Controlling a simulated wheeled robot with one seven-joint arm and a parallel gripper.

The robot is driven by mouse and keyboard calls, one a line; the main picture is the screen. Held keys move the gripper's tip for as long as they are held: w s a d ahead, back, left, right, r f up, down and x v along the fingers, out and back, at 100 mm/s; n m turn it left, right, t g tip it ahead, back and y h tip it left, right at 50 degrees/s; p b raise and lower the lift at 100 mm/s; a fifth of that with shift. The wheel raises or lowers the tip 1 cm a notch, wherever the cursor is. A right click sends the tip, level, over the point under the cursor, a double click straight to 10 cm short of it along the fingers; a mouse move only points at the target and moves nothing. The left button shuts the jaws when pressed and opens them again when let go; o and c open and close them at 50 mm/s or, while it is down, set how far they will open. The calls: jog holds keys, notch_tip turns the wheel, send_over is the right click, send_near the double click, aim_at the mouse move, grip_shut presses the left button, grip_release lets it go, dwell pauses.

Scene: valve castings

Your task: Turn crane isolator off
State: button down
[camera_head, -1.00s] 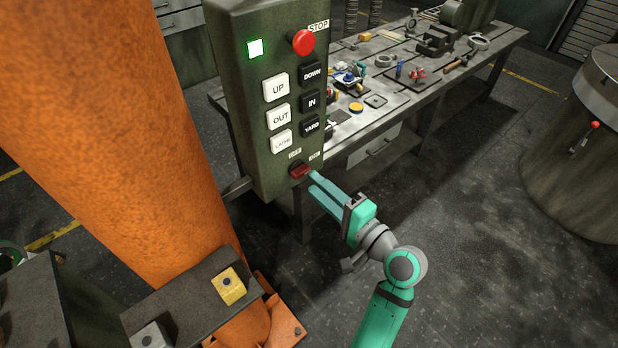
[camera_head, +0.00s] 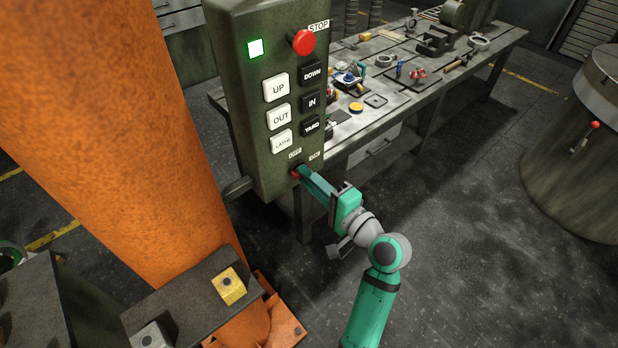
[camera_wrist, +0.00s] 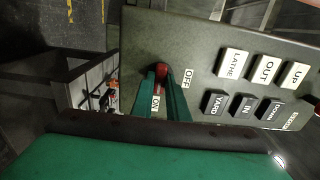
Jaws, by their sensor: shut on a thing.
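The crane isolator is a small red knob (camera_head: 295,174) at the bottom of the dark green control box (camera_head: 222,90), below the OFF label (camera_head: 295,153) and ON label (camera_head: 315,156). My gripper (camera_head: 302,173) reaches it from the lower right, its teal fingers overlapping in the head view. In the wrist view, the red knob (camera_wrist: 160,73) sits between the two fingers, which are shut on it and partly hide it. There, the OFF label (camera_wrist: 187,78) is right of the fingers and the ON label (camera_wrist: 155,104) shows between them. The knob's exact angle is hard to tell.
A green lamp (camera_head: 255,48) is lit on the box, above several push buttons and near the red STOP button (camera_head: 303,42). An orange column (camera_head: 110,120) stands left. A cluttered workbench (camera_head: 490,50) is behind.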

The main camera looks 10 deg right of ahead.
jog(key=shift+n, duration=8.9)
jog(key=shift+f, duration=0.1)
jog(key=c, duration=1.7)
grip_release()
jog(key=v, duration=1.1)
